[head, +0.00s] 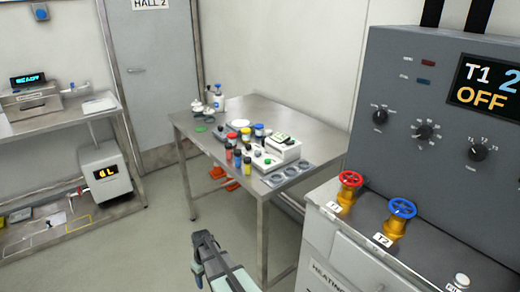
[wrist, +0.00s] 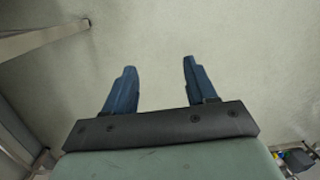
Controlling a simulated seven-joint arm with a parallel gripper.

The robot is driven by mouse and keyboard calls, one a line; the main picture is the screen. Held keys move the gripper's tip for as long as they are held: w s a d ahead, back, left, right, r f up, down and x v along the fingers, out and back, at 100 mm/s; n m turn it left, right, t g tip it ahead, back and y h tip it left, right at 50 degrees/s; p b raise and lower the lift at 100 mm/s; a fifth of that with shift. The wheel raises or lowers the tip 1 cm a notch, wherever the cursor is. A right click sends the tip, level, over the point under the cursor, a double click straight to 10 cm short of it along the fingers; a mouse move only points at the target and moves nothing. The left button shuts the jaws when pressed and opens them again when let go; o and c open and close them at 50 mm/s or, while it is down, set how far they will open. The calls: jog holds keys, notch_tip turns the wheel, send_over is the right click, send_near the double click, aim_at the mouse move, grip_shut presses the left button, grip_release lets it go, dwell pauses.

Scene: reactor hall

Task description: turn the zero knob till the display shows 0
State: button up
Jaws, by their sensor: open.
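A white instrument (head: 284,147) with a small greenish display (head: 281,138) stands on the steel table (head: 200,138). A small dark knob-like part shows beside it, but its label and the display's reading are too small to tell. I cannot tell for sure which knob is the zero knob. My gripper (wrist: 160,68) is open and empty in the wrist view, over bare floor. In the head view part of my arm's end shows at the bottom, in front of the table and apart from it; the fingertips are not clear there.
Several coloured bottles (head: 238,160) and a tray with round wells (head: 286,175) crowd the table near the instrument. A grey control panel (head: 420,90) with several black knobs, and a red valve (head: 350,179) and blue valve (head: 403,208), stand at right.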

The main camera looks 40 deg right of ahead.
jog(key=w+d+r+t, duration=0.2)
jog(key=w+d+r, duration=0.3)
jog(key=w+r, duration=0.6)
jog(key=w+d+r+n+t, duration=0.1)
jog(key=w+d+r, duration=0.45)
jog(key=r, duration=0.35)
jog(key=w+d+r+n+t, duration=0.1)
jog(key=w+d+r, duration=0.3)
jog(key=w+r, duration=0.45)
notch_tip(320, 180, up, 26)
jog(key=n+y, duration=0.2)
jog(key=n, duration=0.3)
send_over(258, 151)
jog(key=s+d, duration=0.4)
jog(key=shift+t, duration=0.3)
jog(key=x, duration=1.3)
jog(key=shift+s+f, duration=0.1)
jog(key=shift+f, duration=0.35)
grip_shut()
